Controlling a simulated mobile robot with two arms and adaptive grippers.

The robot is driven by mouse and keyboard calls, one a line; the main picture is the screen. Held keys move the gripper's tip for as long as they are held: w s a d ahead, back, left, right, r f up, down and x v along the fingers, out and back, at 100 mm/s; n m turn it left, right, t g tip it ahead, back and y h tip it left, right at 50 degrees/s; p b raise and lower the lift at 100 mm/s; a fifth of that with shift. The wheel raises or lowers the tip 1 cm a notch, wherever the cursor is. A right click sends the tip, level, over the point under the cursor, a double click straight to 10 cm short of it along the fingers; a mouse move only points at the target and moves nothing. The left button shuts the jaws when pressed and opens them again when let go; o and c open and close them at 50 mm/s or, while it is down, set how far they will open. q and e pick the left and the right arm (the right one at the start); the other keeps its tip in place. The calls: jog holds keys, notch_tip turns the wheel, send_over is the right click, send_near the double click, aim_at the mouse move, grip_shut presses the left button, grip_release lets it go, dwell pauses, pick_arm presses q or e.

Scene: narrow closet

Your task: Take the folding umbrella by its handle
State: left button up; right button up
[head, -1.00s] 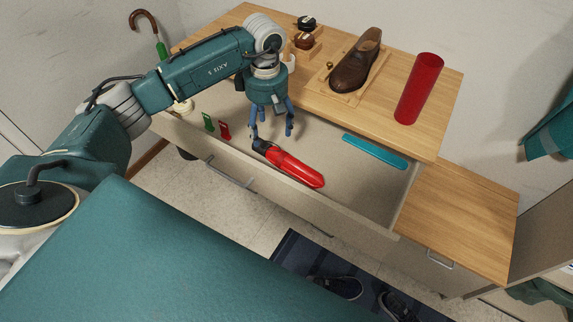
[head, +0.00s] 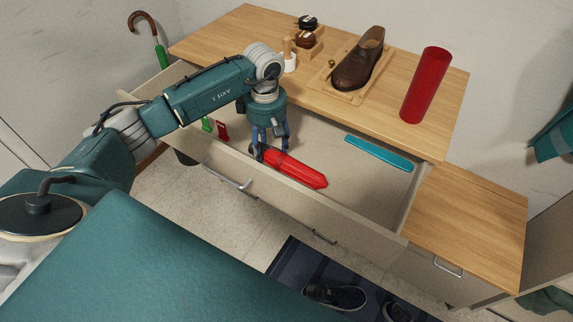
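The folding umbrella, with a red body (head: 297,171) and a dark handle at its left end, lies in the open drawer (head: 340,212). My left gripper (head: 271,150) points down over the handle end. Its blue fingers stand apart, one on the near left side and one on the far right side of the handle. They look open; the fingers partly hide the handle, and contact cannot be made out. My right gripper is not in view.
A teal flat item (head: 379,154) and green and red tags (head: 222,131) are in the drawer. On the wooden top (head: 310,85) stand a brown shoe (head: 358,62), a red cylinder (head: 425,86) and small brushes and tins. A hooked-handle umbrella (head: 161,55) stands at the left.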

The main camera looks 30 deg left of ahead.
pick_arm(q)
jog(key=c, duration=0.5)
